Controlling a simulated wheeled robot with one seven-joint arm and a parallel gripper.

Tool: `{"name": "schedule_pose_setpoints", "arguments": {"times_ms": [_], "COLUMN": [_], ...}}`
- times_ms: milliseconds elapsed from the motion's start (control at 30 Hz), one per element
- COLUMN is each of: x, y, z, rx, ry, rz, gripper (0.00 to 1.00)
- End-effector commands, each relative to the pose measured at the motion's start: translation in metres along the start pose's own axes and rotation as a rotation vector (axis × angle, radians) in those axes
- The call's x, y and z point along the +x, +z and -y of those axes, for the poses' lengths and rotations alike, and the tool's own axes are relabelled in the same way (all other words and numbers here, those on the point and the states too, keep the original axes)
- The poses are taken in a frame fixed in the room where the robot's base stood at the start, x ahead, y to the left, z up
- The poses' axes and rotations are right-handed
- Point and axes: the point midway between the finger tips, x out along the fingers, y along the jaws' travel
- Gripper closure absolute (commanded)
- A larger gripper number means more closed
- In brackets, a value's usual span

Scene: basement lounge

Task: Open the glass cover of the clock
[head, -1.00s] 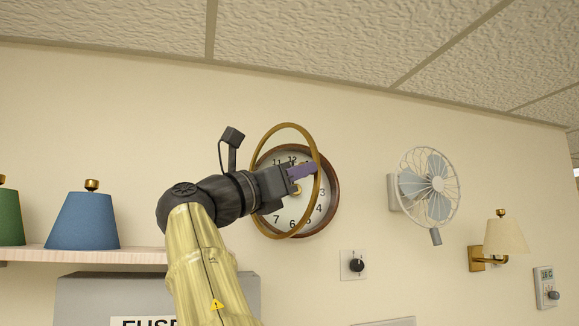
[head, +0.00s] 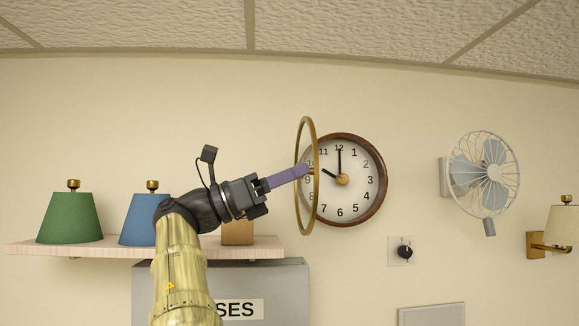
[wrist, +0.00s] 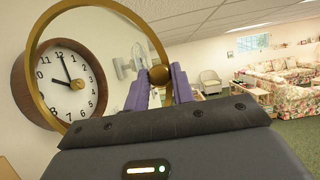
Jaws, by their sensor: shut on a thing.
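The round wall clock (head: 352,208) has a dark wooden case and a white face, and it also shows in the wrist view (wrist: 60,97). Its brass-rimmed glass cover (head: 302,225) stands swung out from the face, hinged on the clock's left side in the head view. In the wrist view the rim (wrist: 35,50) arches across the picture with a brass knob (wrist: 159,75) on it. My gripper (head: 305,171) reaches in from the left, its purple fingers at the rim. The fingers are shut on the knob, one on each side of it.
A wall fan (head: 482,172), a rotary switch (head: 404,251) and a wall lamp (head: 562,228) are to the right. A shelf (head: 100,247) with green (head: 70,218) and blue (head: 138,220) shades is at left, above a grey fuse box (head: 285,285). The wrist view shows floral sofas (wrist: 275,75) far off.

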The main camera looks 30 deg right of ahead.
Motion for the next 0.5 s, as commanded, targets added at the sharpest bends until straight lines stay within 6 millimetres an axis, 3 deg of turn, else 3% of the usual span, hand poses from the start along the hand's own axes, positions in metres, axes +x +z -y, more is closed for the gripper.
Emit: {"name": "schedule_pose_setpoints", "arguments": {"times_ms": [400, 433, 500], "x": [0.0001, 0.0, -0.0001], "y": [-0.0006, -0.0006, -0.0005], "z": [-0.0001, -0.0001, -0.0001], "rx": [-0.003, -0.003, -0.003], "ry": [-0.007, -0.007, -0.007], "rz": [-0.001, -0.001, -0.001], "gripper": [1.0, 0.7, 0.56]}}
